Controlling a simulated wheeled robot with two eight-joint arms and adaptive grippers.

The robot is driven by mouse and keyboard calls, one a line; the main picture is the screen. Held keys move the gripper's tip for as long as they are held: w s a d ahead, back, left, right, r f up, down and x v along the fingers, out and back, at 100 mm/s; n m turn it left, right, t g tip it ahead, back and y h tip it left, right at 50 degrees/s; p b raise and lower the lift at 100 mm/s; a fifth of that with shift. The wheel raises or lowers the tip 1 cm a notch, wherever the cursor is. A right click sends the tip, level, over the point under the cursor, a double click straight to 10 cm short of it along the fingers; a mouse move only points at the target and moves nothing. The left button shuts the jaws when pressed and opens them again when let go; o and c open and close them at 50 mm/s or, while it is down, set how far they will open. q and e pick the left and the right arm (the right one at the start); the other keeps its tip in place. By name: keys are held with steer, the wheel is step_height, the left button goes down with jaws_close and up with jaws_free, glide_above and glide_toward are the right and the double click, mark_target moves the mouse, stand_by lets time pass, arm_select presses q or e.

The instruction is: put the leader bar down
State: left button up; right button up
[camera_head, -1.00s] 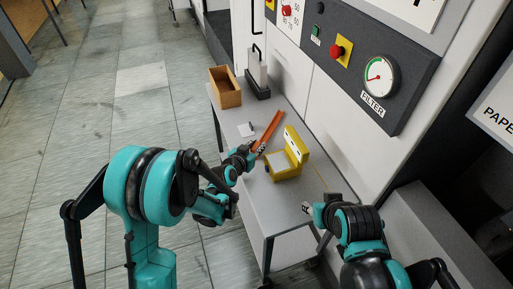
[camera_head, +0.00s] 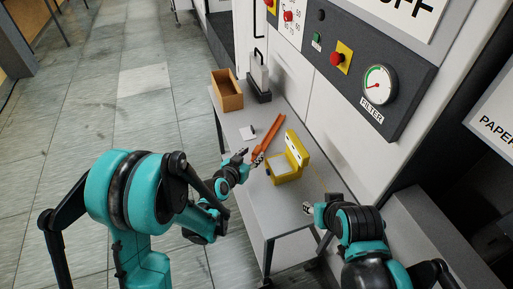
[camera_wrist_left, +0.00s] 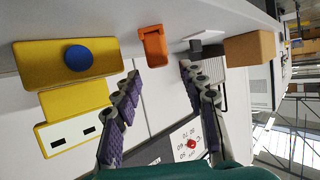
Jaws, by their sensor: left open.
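The orange leader bar (camera_head: 268,132) lies lengthwise on the grey table (camera_head: 268,203), between a small white piece and the yellow device. Its near end is by my left gripper (camera_head: 249,157). In the left wrist view, the bar's orange end (camera_wrist_left: 153,44) shows just beyond the spread fingertips (camera_wrist_left: 160,73), with nothing held between them. My left gripper is open. My right gripper (camera_head: 307,208) is low over the near right part of the table, and its finger opening is too small to read.
The yellow device (camera_head: 283,172) stands right of the bar; in the left wrist view it is at left (camera_wrist_left: 105,45). A wooden box (camera_head: 226,98) and a grey-and-black block (camera_head: 259,82) stand at the far end. The white piece (camera_head: 247,133) lies left of the bar. A machine panel (camera_head: 395,55) borders the right.

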arm_select(q)
steer(key=v, duration=0.6)
steer(key=shift+s+p, duration=0.15)
steer(key=shift+p, duration=0.2)
steer(key=shift+s+a+r, duration=0.15)
steer(key=shift+a+r, duration=0.15)
steer(key=shift+r, duration=0.1)
steer(key=s+a+r+n+g+y, duration=0.2)
steer(key=s+a+r+y, duration=0.1)
steer(key=s+a, duration=0.4)
steer(key=s+a+r+n+g+y, duration=0.3)
steer(key=s+a, duration=0.4)
steer(key=s, duration=0.6)
steer(key=shift+a, duration=0.4)
steer(key=shift+r, duration=0.15)
steer(key=shift+c, duration=1)
steer(key=shift+d, duration=0.15)
